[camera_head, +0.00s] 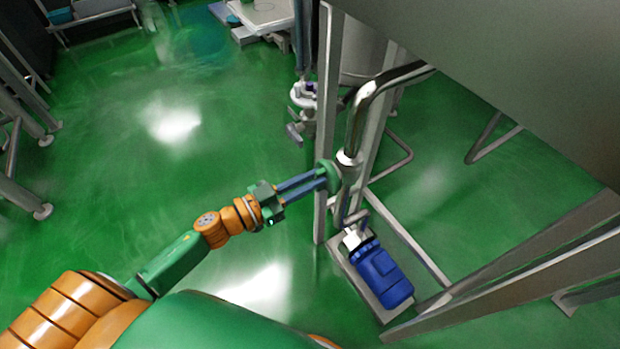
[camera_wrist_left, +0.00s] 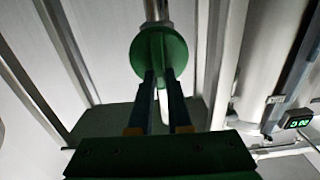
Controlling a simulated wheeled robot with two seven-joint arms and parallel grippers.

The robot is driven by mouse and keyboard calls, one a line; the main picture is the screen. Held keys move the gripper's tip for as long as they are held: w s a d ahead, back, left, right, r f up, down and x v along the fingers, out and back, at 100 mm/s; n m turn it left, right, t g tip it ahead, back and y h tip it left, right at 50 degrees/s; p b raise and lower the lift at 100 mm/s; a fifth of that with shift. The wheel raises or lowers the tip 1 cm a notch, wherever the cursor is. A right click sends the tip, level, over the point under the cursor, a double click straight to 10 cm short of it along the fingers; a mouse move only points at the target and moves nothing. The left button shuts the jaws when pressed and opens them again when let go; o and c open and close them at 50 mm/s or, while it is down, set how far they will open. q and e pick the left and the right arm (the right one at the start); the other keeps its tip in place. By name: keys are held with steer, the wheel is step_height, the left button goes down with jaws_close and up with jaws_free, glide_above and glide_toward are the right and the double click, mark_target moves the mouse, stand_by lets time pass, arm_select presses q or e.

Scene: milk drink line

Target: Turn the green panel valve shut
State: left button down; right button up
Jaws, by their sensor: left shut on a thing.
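The green panel valve (camera_head: 329,174) sits on the steel pipework beside an upright frame post, right of centre in the head view. In the left wrist view it is a round green disc (camera_wrist_left: 158,52) on the end of a steel stem. My left gripper (camera_head: 322,178) reaches it from the left, and its two blue fingers are shut on the valve. In the left wrist view the fingertips (camera_wrist_left: 159,78) meet the lower part of the disc. The exact grip on the handle is partly hidden. My right gripper is not in view.
A steel post (camera_head: 325,120) and a bent pipe (camera_head: 362,100) stand close around the valve. A blue motor (camera_head: 381,275) sits low on a plate. A large grey panel (camera_head: 530,70) overhangs the right. Green floor (camera_head: 110,180) lies open on the left.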

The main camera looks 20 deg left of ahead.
arm_select(q)
steer(key=m, duration=0.8)
steer(key=s+d+f+m, duration=0.1)
steer(key=m, duration=0.4)
steer(key=shift+d+f, duration=0.1)
steer(key=shift+d+f+m+b, duration=0.1)
steer(key=shift+m+b, duration=0.1)
steer(key=shift+m, duration=0.55)
steer(key=shift+a+f+m+b, duration=0.1)
steer(key=shift+m+b, duration=0.15)
steer(key=shift+m, duration=0.55)
steer(key=shift+d+f+m+b, duration=0.1)
steer(key=shift+m+b, duration=0.1)
steer(key=shift+m, duration=0.55)
steer(key=c, duration=0.9)
jaws_free()
steer(key=shift+o, duration=0.2)
